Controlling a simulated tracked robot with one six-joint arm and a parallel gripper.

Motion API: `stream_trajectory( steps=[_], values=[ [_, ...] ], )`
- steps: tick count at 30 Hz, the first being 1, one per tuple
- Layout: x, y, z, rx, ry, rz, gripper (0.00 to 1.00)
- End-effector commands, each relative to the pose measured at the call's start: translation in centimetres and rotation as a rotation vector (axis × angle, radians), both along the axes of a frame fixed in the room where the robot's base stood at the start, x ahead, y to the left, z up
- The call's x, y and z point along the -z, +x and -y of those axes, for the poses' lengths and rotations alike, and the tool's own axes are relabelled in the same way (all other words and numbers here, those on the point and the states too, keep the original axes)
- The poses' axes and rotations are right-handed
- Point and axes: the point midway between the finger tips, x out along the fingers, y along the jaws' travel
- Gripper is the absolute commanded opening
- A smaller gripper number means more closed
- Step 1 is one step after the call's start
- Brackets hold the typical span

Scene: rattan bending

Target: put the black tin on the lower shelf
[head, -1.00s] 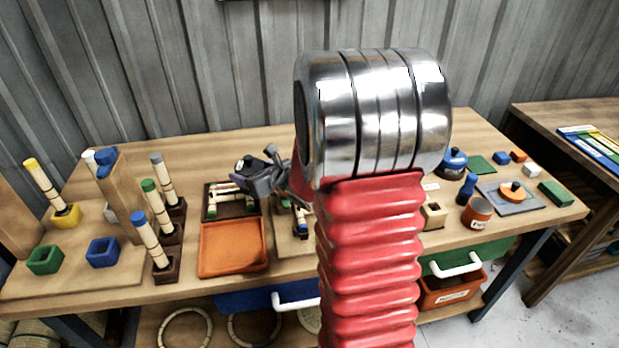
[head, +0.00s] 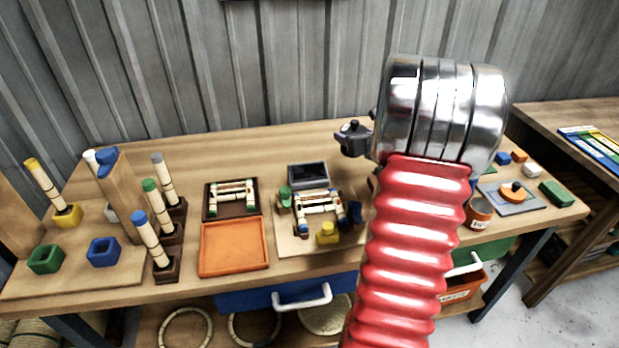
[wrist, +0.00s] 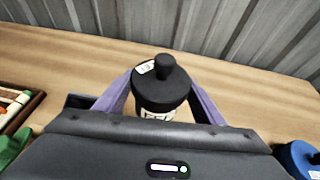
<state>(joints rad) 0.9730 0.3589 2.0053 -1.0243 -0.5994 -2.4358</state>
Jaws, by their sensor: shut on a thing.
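The black tin (wrist: 160,92) has a knobbed lid and a pale label, and stands upright between the two purple fingers of my gripper (wrist: 161,84), which are shut on it. In the head view my gripper (head: 355,140) is small and partly behind my arm, over the back of the bench, with the tin's dark lid (head: 353,126) at its end. The lower shelf (head: 219,332) shows under the bench front, with rattan rings on it. Much of that shelf is hidden by the benchtop and my arm.
The bench (head: 250,150) has clear wood along its back. A fixture board (head: 290,245), an orange tray (head: 233,247) and several upright sticks stand left of my arm. A blue drawer (head: 250,300) hangs below the benchtop. A blue pot (wrist: 300,160) is at right in the wrist view.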

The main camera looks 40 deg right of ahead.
Motion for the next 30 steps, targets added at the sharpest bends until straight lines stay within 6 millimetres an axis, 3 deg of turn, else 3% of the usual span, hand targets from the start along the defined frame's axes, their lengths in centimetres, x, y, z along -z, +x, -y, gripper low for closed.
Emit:
stream_trajectory(
  steps=[8,17,21,30],
  values=[
    [0.5,0.0,-0.1,-0.001,0.002,0.0,0.36],
    [5.1,0.0,-0.1,-0.001,0.004,-0.003,0.36],
    [6.2,0.0,-0.1,-0.002,0.001,-0.001,0.36],
    [6.3,0.0,-0.1,-0.001,0.0,0.0,0.36]
  ],
)
